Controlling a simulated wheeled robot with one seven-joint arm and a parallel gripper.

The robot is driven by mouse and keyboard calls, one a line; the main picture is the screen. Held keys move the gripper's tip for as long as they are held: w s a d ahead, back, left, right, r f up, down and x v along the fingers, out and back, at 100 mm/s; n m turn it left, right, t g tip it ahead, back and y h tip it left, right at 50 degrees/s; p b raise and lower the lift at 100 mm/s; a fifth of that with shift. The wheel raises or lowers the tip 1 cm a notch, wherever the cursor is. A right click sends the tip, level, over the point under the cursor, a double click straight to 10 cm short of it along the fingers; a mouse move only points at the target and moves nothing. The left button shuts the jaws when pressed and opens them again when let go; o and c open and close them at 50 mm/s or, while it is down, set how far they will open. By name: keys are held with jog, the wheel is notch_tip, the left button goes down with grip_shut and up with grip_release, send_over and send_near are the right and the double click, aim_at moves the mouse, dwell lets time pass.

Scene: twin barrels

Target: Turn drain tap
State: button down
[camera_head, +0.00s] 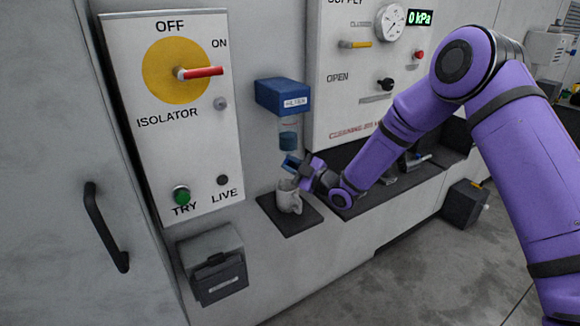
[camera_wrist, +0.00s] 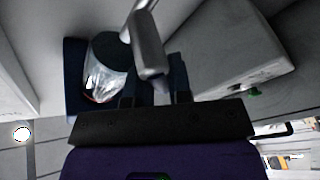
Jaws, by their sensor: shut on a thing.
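The blue filter head (camera_head: 283,97) is fixed to the wall, with a clear bowl (camera_head: 289,133) below it. The bowl also shows in the wrist view (camera_wrist: 100,72). A silver-grey drain tap (camera_wrist: 148,48) stands beside the bowl in the wrist view, between my dark fingers. My gripper (camera_head: 292,166) is just under the bowl in the head view, and it also shows in the wrist view (camera_wrist: 154,94). It is shut on the tap. The exact contact is dark and partly hidden. A pale mug (camera_head: 289,198) stands upright below my gripper.
The mug stands on a dark shelf (camera_head: 267,209). The isolator panel (camera_head: 190,140) is to the left, its red handle pointing right. The supply panel (camera_head: 345,90) is behind my arm, with a display reading 0 kPa (camera_head: 419,17). A dark box (camera_head: 464,204) stands on the floor at right.

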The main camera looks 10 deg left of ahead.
jog(key=shift+m, duration=0.3)
jog(key=c, duration=1.1)
grip_release()
jog(key=shift+d, duration=0.1)
jog(key=shift+o, duration=0.2)
jog(key=shift+w+r, duration=0.1)
